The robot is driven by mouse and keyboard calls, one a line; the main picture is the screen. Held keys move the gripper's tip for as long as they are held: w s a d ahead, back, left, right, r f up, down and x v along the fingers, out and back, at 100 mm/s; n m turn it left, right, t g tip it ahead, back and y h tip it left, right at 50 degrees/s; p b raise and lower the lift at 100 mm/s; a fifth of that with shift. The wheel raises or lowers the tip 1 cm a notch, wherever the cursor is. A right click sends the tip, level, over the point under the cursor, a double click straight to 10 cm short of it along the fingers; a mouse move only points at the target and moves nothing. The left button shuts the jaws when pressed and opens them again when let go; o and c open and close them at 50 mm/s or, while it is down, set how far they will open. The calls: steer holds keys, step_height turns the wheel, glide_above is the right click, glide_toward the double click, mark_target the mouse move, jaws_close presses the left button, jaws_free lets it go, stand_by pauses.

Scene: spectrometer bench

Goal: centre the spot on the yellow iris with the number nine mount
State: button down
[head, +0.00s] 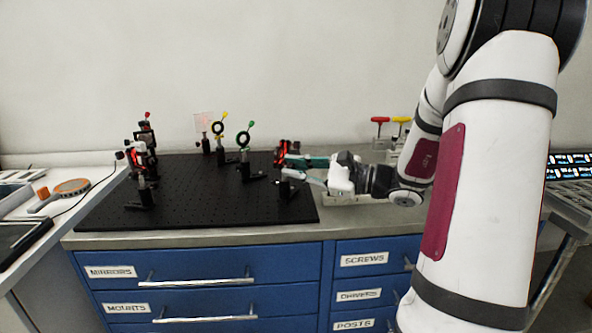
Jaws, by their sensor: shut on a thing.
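The yellow iris (218,129), a dark ring with a yellow lever, stands on a post towards the back of the black breadboard (205,205). A pale screen (203,122) stands just left of it, with a faint reddish glow; I cannot make out a distinct spot on the iris. A dark mount with red parts (282,152) stands at the board's right side. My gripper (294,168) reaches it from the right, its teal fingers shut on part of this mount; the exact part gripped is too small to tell. No number is readable on any mount.
A green-levered iris (243,139) stands right of the yellow one. More mounts (145,142) stand at the board's left. Red- and yellow-handled drivers (380,121) stand behind my arm. A paddle (72,187) lies on the left bench. The board's front middle is clear.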

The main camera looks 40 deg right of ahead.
steer(key=c, duration=1.6)
jaws_free()
steer(key=shift+o, duration=0.2)
steer(key=v, duration=1.2)
